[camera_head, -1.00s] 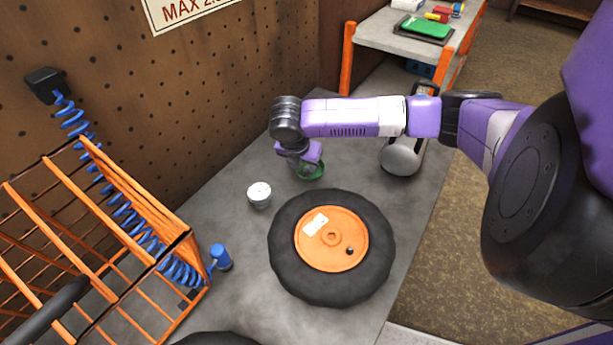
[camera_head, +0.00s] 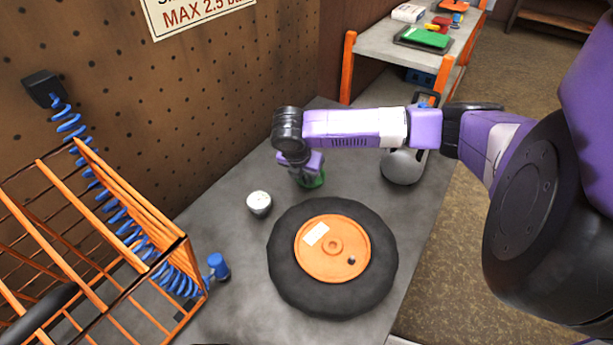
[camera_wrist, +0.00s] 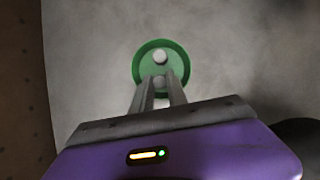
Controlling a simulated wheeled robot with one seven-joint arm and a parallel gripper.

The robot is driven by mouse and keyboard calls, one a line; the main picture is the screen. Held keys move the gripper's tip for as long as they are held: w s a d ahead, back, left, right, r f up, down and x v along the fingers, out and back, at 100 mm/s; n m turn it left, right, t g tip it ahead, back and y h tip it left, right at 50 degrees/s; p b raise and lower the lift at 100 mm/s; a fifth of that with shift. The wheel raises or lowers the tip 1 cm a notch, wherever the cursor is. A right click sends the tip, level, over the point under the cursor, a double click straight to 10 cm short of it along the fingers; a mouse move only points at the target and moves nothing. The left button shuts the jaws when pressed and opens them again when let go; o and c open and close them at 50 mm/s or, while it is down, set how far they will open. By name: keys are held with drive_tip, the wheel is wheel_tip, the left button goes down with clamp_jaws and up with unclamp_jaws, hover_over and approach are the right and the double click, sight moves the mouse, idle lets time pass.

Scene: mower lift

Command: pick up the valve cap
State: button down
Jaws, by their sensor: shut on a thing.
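A green round dish (camera_wrist: 138,70) lies on the grey bench, and it also shows in the head view (camera_head: 314,183), partly hidden by my wrist. My gripper (camera_wrist: 160,84) reaches down over the dish. Its two fingers are nearly together, shut on a small pale round thing (camera_wrist: 160,81), which I take to be the valve cap. Another small pale round thing (camera_wrist: 160,57) lies in the dish just beyond the fingertips. I cannot tell whether the held piece is clear of the dish floor. In the head view my gripper (camera_head: 306,176) is too small to make out its fingers.
A black tyre with an orange hub (camera_head: 333,248) lies in front of the dish. A small white-topped cup (camera_head: 259,203) stands to the left. An orange wire rack (camera_head: 100,240) with a blue coiled hose fills the left. A grey rounded object (camera_head: 403,167) stands right of my wrist.

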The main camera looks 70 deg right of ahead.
sight(306, 178)
wheel_tip(306, 178, up, 20)
drive_tip(key=b, duration=0.1)
drive_tip(key=shift+f, duration=0.1)
idle(0.4)
